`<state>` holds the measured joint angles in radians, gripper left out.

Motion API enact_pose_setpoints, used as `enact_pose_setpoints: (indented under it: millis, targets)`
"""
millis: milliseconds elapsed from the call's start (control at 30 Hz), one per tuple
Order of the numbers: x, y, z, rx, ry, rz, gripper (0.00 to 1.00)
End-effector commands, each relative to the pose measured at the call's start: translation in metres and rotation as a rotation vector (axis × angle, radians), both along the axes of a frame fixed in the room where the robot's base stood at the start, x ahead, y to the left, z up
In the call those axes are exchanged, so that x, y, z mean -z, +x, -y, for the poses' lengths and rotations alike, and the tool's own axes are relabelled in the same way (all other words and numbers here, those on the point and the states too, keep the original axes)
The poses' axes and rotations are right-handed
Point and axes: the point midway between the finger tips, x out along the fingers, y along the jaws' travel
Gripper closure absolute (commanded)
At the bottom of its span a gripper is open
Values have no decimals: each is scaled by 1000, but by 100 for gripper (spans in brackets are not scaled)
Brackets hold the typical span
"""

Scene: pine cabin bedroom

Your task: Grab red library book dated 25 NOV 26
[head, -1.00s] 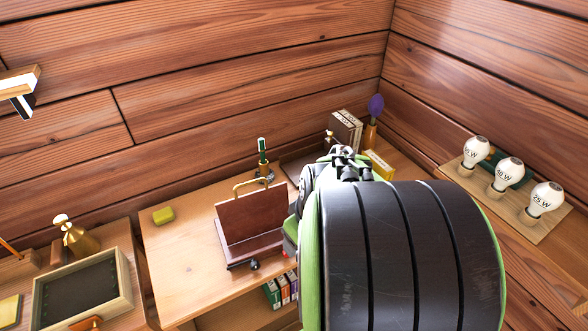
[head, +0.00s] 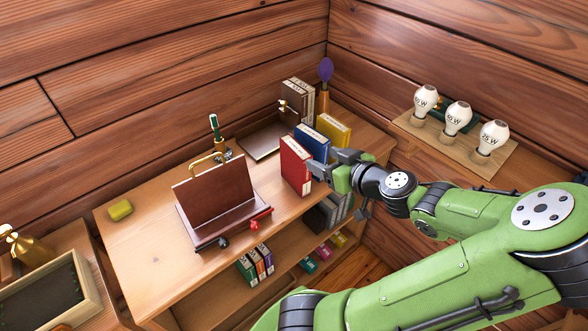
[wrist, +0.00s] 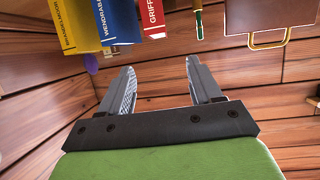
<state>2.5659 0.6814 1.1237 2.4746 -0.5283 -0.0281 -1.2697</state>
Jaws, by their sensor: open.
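A red book (head: 295,166) stands upright on the desk, at the near end of a row with a blue book (head: 312,142) and a yellow book (head: 333,129). In the wrist view the red book (wrist: 152,16) hangs in from the top edge, with a spine title beginning "GRIFF". No date is legible on it. My gripper (head: 318,167) is at the right side of the red book in the head view. In the wrist view my gripper (wrist: 160,64) is open, with nothing between its fingers, which point towards the books.
Brown books (head: 295,100) and a purple-topped object (head: 325,72) are behind. Bulbs (head: 457,118) stand on a board at right.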

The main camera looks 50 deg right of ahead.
Motion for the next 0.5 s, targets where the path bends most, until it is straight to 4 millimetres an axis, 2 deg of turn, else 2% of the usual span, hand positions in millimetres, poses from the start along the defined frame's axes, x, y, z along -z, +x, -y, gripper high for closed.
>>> enact_pose_setpoints:
  millis: [33, 200, 367, 500]
  targets:
    - [10, 14, 2, -10, 0, 2, 36]
    - [25, 49, 14, -8, 2, 1, 36]
    - [32, 66, 21, -2, 3, -1, 36]
    - [44, 87, 29, -5, 4, 2, 36]
